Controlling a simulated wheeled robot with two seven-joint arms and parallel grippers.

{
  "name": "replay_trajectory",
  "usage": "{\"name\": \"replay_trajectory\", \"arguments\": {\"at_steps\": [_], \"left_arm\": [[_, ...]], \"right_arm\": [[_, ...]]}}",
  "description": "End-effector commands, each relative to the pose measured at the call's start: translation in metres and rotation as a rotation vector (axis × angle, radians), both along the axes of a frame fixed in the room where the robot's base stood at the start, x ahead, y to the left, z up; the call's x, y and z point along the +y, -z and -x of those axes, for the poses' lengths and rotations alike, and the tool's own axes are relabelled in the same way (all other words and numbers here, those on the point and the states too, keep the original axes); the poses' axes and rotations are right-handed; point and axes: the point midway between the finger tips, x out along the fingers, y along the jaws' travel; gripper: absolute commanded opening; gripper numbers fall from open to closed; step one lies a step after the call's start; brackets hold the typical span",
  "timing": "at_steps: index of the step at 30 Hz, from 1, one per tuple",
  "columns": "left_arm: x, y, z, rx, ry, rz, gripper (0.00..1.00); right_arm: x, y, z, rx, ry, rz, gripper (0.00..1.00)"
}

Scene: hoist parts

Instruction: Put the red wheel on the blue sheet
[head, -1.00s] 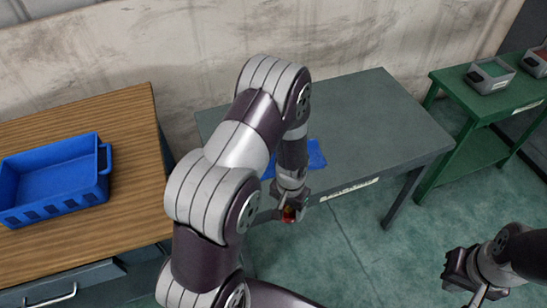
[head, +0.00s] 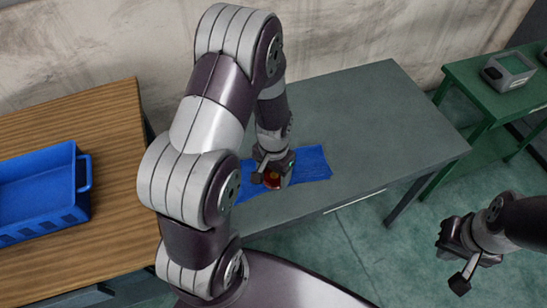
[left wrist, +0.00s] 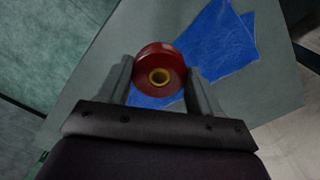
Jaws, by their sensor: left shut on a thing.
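The red wheel (left wrist: 160,70) has a brass-coloured hub and sits between the two fingers of my left gripper (left wrist: 160,84) in the left wrist view. In the head view the wheel (head: 272,181) shows just below my left gripper (head: 271,174), which is shut on it. The blue sheet (head: 312,164) lies on the grey table, and the wheel is over its left part in the head view. The sheet (left wrist: 218,40) is partly hidden behind the wheel in the left wrist view. I cannot tell whether they touch. My right gripper (head: 460,262) is over the floor, its jaw state unclear.
The grey table (head: 370,110) is otherwise clear. A wooden-topped table (head: 110,110) with a blue crate (head: 85,190) stands at the left. A green table (head: 470,75) with a grey bin (head: 510,72) stands at the right.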

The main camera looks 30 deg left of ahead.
Motion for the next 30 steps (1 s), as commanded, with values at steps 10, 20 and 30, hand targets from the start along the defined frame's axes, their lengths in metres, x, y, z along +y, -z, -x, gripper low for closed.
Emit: {"name": "replay_trajectory", "arguments": {"at_steps": [10, 20, 30], "left_arm": [[0.038, 0.048, -0.072, -0.002, 0.000, 0.000, 0.09], [0.041, 0.090, -0.077, -0.001, 0.001, 0.000, 0.09], [0.041, 0.095, -0.077, -0.002, 0.000, -0.001, 0.09]], "right_arm": [[0.000, -0.011, 0.000, 0.000, 0.000, 0.000, 0.00], [0.000, -0.019, 0.000, 0.000, 0.000, 0.000, 0.00], [0.000, -0.015, 0.000, 0.000, 0.000, 0.000, 0.00]]}}
